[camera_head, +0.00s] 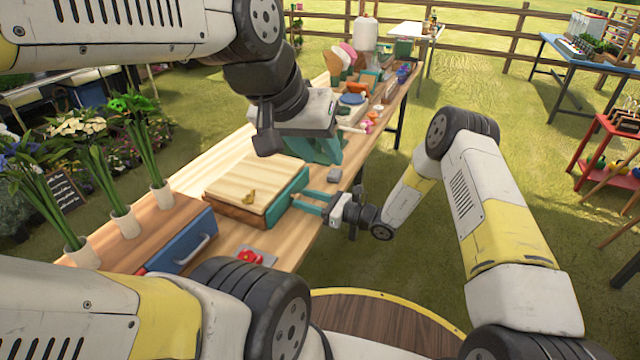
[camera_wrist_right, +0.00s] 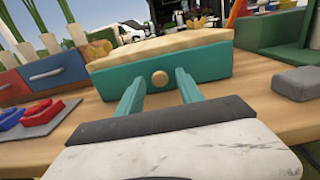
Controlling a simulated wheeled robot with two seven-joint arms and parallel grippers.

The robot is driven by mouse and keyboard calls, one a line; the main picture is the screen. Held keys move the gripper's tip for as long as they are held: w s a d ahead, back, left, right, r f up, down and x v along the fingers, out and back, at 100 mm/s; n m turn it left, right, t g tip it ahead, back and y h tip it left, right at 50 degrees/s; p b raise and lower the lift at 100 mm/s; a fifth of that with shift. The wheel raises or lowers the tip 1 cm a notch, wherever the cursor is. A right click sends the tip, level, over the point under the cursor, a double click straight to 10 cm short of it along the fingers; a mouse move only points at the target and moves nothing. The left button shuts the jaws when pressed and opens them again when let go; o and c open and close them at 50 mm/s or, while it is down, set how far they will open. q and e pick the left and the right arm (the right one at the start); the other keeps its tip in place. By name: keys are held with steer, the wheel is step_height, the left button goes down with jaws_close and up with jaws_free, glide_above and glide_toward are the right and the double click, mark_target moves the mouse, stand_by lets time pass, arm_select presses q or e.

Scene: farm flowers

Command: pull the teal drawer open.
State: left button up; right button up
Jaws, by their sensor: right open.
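The teal drawer (camera_head: 287,192) is in a low wooden box with a pale wooden top (camera_head: 255,180) on the long table. In the right wrist view its teal front (camera_wrist_right: 205,67) faces me, with a round wooden knob (camera_wrist_right: 160,78) in the middle. The front sits close under the top. My right gripper (camera_head: 305,202) is open in front of the drawer. Its teal fingers (camera_wrist_right: 159,86) are on either side of the knob and apart from each other; I cannot tell whether they touch it. My left gripper (camera_head: 328,150) is above the table behind the box, its fingertips unclear.
A blue drawer (camera_head: 183,243) with a metal handle is to the left, under vases with green stems (camera_head: 122,218). Red and blue pieces lie on a grey mat (camera_wrist_right: 38,122). A grey block (camera_head: 334,175) is right of the box.

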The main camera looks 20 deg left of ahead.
steer(key=shift+a, duration=0.3)
jaws_close()
steer(key=shift+d, duration=0.1)
stand_by(1.2)
